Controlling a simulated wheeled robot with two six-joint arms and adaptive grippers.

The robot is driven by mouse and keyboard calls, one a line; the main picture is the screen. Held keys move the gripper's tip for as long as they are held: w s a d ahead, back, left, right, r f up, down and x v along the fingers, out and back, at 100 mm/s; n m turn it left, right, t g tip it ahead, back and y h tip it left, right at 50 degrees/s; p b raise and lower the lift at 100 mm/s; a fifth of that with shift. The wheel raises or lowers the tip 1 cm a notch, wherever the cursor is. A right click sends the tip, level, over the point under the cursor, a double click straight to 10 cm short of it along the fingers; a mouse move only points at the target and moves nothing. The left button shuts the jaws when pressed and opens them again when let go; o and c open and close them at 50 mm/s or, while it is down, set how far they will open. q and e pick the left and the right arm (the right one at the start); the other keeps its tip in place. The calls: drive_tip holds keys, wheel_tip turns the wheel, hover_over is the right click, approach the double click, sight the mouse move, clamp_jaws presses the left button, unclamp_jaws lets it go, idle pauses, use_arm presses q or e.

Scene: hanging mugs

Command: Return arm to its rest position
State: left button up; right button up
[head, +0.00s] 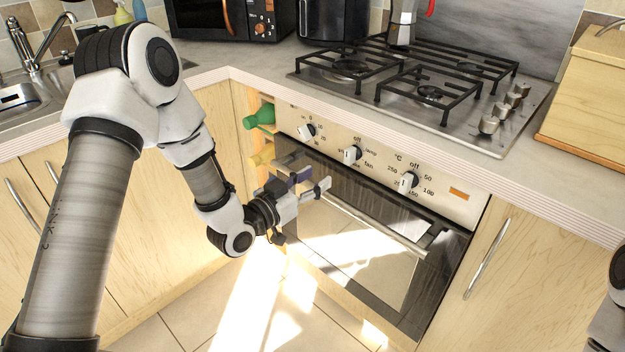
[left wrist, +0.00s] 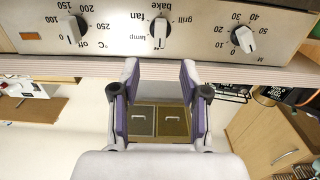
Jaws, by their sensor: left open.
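My left arm (head: 85,225) comes in from the left in the head view, bent at the elbow, with its forearm hanging down in front of the corner cabinets. My left gripper (head: 312,186) is in front of the upper part of the oven door (head: 385,245), below the knobs. In the left wrist view the two purple-padded fingers of the gripper (left wrist: 160,82) stand apart with nothing between them. Part of my right arm (head: 612,300) shows at the right edge of the head view; its gripper is out of the picture.
Oven knobs (head: 353,154) and the door handle (head: 425,238) are close to the left gripper. A green bottle (head: 262,116) lies in the narrow rack beside the oven. The hob (head: 420,85) with a moka pot (head: 402,22) is above. The floor (head: 185,325) below is clear.

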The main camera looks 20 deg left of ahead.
use_arm(q)
drive_tip(key=s+d+f+g+y, duration=0.15)
drive_tip(key=s+f+g, duration=0.35)
drive_tip(key=f, duration=0.7)
drive_tip(key=s+d+f+g+y, duration=0.1)
drive_tip(key=s+d+f+g, duration=0.15)
drive_tip(key=s+f, duration=0.7)
drive_tip(key=s+a+f+n+g+y, duration=0.15)
drive_tip(key=s+f+g, duration=0.25)
drive_tip(key=s+f, duration=0.4)
drive_tip(key=s+a+f+n+g+y, duration=0.25)
drive_tip(key=s+g, duration=0.25)
drive_tip(key=s, duration=0.7)
wheel_tip(320, 180, up, 16)
drive_tip(key=p, duration=1.6)
drive_tip(key=shift+a+r+p, duration=0.25)
drive_tip(key=shift+p, duration=0.05)
drive_tip(key=shift+o, duration=0.2)
drive_tip(key=shift+g, duration=0.25)
